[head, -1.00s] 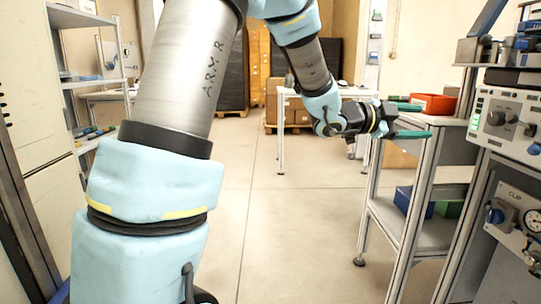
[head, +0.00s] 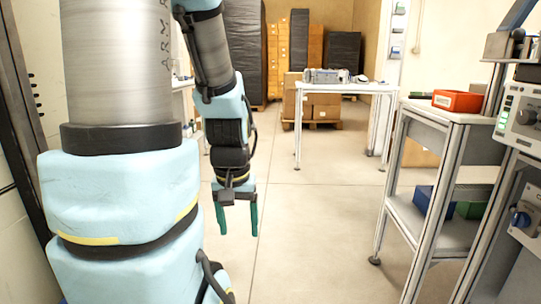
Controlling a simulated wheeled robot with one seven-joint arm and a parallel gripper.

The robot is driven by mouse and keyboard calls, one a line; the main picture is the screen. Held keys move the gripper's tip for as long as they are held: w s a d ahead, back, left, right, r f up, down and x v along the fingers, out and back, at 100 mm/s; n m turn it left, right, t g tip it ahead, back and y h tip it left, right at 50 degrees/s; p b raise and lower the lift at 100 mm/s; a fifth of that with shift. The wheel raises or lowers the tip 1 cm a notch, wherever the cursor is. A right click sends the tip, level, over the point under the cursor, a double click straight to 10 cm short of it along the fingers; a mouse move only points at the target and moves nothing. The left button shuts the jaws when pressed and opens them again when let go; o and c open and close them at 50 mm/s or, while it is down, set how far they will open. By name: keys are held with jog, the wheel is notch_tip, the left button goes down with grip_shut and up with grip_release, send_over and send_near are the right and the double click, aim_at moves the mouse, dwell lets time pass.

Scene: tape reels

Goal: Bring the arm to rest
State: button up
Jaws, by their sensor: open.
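My gripper (head: 237,218) hangs at the end of my arm, left of the middle in the head view. Its two green fingers point down and stand apart, with nothing between them. It is over bare floor, clear of the cart at the right. My arm (head: 228,125) reaches down to it from the top of the picture, with its big near links filling the left side.
A grey cart (head: 428,232) at the right bears a red bin (head: 458,100), with a blue bin (head: 432,200) on its lower shelf. A machine with knobs stands at the right edge. A white table (head: 345,88) and boxes stand farther back. The middle floor (head: 310,225) is clear.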

notch_tip(320, 180, up, 21)
jog(key=p, duration=1.9)
jog(key=shift+w, duration=0.35)
jog(key=shift+d, duration=0.1)
